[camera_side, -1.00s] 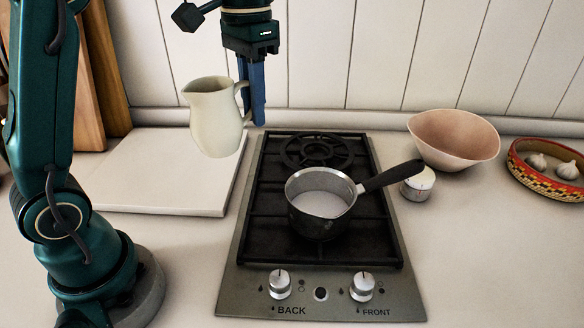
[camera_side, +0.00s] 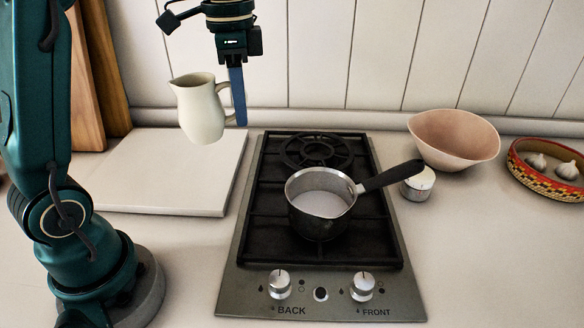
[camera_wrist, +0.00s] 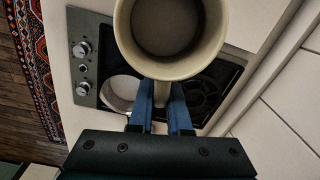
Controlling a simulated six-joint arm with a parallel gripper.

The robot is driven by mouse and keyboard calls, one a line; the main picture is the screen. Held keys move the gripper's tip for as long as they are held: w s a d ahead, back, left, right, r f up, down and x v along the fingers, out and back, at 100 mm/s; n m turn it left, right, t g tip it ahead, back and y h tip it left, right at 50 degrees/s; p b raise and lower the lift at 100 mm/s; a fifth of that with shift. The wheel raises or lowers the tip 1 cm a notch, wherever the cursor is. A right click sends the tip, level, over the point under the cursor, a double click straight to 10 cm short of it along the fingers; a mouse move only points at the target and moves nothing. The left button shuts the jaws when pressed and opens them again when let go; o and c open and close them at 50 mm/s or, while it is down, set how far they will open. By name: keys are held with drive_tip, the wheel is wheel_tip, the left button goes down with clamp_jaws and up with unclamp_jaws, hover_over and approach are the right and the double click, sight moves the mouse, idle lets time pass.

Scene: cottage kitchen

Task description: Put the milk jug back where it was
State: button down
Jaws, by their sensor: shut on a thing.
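The cream milk jug (camera_side: 199,108) hangs upright in the air above the white board (camera_side: 165,170), left of the hob. My gripper (camera_side: 238,97) is shut on the jug's handle, on the jug's right side. In the wrist view the jug's rim (camera_wrist: 122,30) and dark inside fill the top middle, and my blue fingers (camera_wrist: 160,108) close on the handle below it. The jug's base appears clear of the board.
A saucepan (camera_side: 318,228) holding something white stands on the hob (camera_side: 225,290), its handle pointing right. A small white-topped timer (camera_side: 417,190), a pink bowl (camera_side: 453,140) and a patterned basket (camera_side: 540,180) with garlic stand to the right. Wooden boards (camera_side: 100,70) lean at the back left.

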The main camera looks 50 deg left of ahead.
drive_tip(key=s+a+f+m, duration=0.1)
drive_tip(key=s+a+f, duration=0.1)
drive_tip(key=s+a, duration=0.35)
drive_tip(key=s+a+f+m, duration=0.1)
drive_tip(key=s+a, duration=0.1)
drive_tip(key=a, duration=0.7)
drive_tip(key=shift+w+d+f, duration=1.2)
drive_tip(key=shift+w+f, duration=0.2)
drive_tip(key=shift+f, duration=0.5)
drive_tip(key=shift+w+d+f, duration=1.2)
drive_tip(key=shift+w+f, duration=0.2)
drive_tip(key=shift+f, duration=0.45)
drive_tip(key=shift+w+d+f, duration=1.2)
drive_tip(key=shift+w+f, duration=0.2)
drive_tip(key=shift+f, duration=0.5)
drive_tip(key=shift+f, duration=0.15)
drive_tip(key=c, duration=0.9)
unclamp_jaws()
drive_tip(key=shift+o, duration=0.2)
